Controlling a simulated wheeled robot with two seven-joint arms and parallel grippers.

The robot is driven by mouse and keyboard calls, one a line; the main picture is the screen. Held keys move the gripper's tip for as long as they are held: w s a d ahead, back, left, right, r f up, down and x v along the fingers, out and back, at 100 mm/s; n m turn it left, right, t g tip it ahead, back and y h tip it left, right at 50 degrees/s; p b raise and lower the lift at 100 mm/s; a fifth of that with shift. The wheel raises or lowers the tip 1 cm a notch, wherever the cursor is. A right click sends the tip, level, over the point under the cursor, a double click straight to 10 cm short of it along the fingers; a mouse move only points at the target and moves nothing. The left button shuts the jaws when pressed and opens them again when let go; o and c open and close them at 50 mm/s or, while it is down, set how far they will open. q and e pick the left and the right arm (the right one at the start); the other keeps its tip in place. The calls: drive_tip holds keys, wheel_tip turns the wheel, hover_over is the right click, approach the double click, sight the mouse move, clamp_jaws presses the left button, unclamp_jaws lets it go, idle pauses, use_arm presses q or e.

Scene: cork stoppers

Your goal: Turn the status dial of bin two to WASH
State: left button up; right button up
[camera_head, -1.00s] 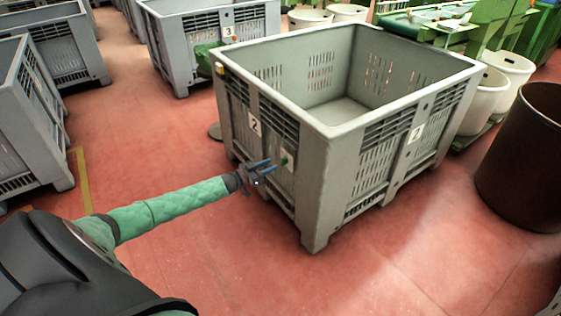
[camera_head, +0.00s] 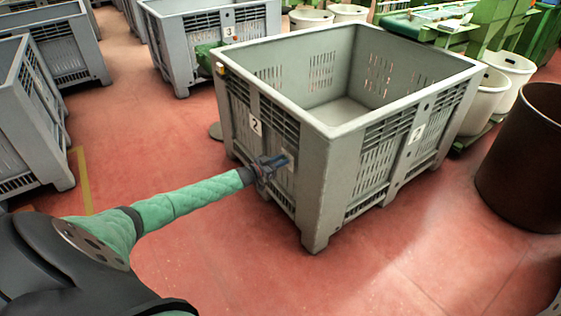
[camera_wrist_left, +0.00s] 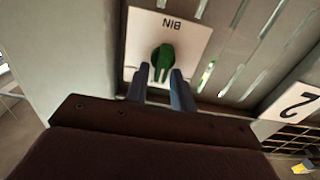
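Bin two (camera_head: 341,142) is a large grey plastic crate with slotted walls and a white number plate (camera_head: 256,125) reading 2. Its green status dial (camera_wrist_left: 163,58) sits on a white plate (camera_wrist_left: 190,35) marked BIN, seen upside down in the left wrist view. The dial's other markings are hidden or cannot be read. My left gripper (camera_head: 281,161) is at the plate and covers the dial in the head view. In the left wrist view its two blue fingers (camera_wrist_left: 161,80) are apart, one on each side of the dial's lower part. Contact cannot be told. My right gripper is not in view.
Other grey bins stand at the left (camera_head: 30,120) and at the back (camera_head: 205,35). A dark brown barrel (camera_head: 522,165) and white tubs (camera_head: 488,95) stand to the right. The red floor (camera_head: 200,245) in front of bin two is clear.

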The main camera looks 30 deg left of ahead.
use_arm(q)
drive_tip(key=c, duration=0.4)
drive_tip(key=shift+s+d+f+m+b, duration=0.1)
drive_tip(key=shift+d+f+m+b, duration=0.2)
drive_tip(key=shift+m, duration=1.7)
drive_tip(key=shift+s+d+m+b, duration=0.15)
drive_tip(key=shift+m+b, duration=0.25)
drive_tip(key=shift+m, duration=1.6)
drive_tip(key=shift+s+d+f+m+b, duration=0.1)
drive_tip(key=shift+d+f+m+b, duration=0.2)
drive_tip(key=shift+m, duration=1.7)
drive_tip(key=shift+a+r, duration=0.1)
drive_tip(key=shift+r, duration=0.05)
